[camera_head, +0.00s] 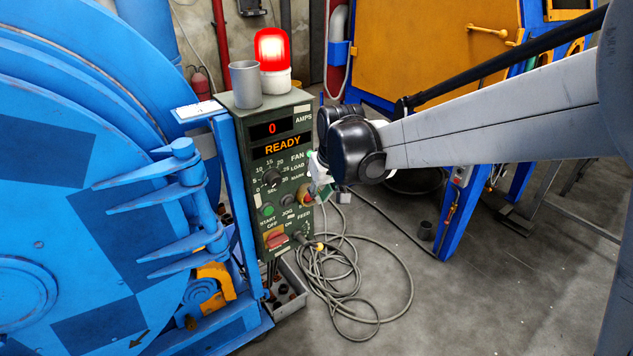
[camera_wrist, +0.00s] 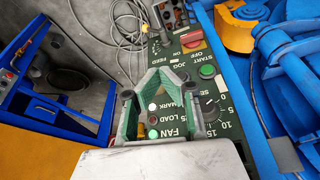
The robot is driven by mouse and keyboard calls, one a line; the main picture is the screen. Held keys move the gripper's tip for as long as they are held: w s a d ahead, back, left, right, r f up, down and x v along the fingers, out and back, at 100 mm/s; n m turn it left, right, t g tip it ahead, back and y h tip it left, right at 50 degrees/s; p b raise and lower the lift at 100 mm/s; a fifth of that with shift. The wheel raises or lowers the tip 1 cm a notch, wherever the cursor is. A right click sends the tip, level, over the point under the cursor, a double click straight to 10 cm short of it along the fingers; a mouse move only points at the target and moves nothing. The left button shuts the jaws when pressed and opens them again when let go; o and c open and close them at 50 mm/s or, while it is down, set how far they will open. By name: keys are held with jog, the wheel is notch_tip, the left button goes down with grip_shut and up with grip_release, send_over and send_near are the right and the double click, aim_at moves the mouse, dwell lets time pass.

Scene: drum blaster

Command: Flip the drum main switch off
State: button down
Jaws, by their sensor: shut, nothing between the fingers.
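My arm partly hides the gripper in the head view.
The panel display (camera_head: 283,146) reads 0 AMPS and READY. A lit red beacon (camera_head: 272,50) and grey cup (camera_head: 245,84) stand on top. The green START button (camera_head: 267,209) and a dial (camera_head: 271,178) are near the switch. Blue drum door (camera_head: 60,200) borders the left; cables (camera_head: 370,290) lie below.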

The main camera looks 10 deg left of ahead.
jog(key=n+g+b, duration=0.1)
jog(key=n+b, duration=0.1)
send_near(272, 243)
notch_tip(272, 243, up, 3)
jog(key=shift+s+d+f, duration=0.1)
jog(key=shift+d+f, duration=0.1)
jog(key=shift+d, duration=0.2)
jog(key=b+x, duration=0.2)
jog(key=x, duration=0.8)
jog(key=shift+s, duration=0.1)
jog(key=shift+s, duration=0.1)
jog(key=shift+f+t+h+b, duration=0.15)
jog(key=shift+t+h+b, duration=0.15)
jog(key=shift+h, duration=0.1)
jog(key=shift+t, duration=0.3)
jog(key=shift+s+a+n+h, duration=0.1)
jog(key=shift+n+h, duration=0.2)
jog(key=shift+s+a+f+t, duration=0.1)
jog(key=shift+a+t, duration=0.05)
jog(key=shift+t, duration=0.35)
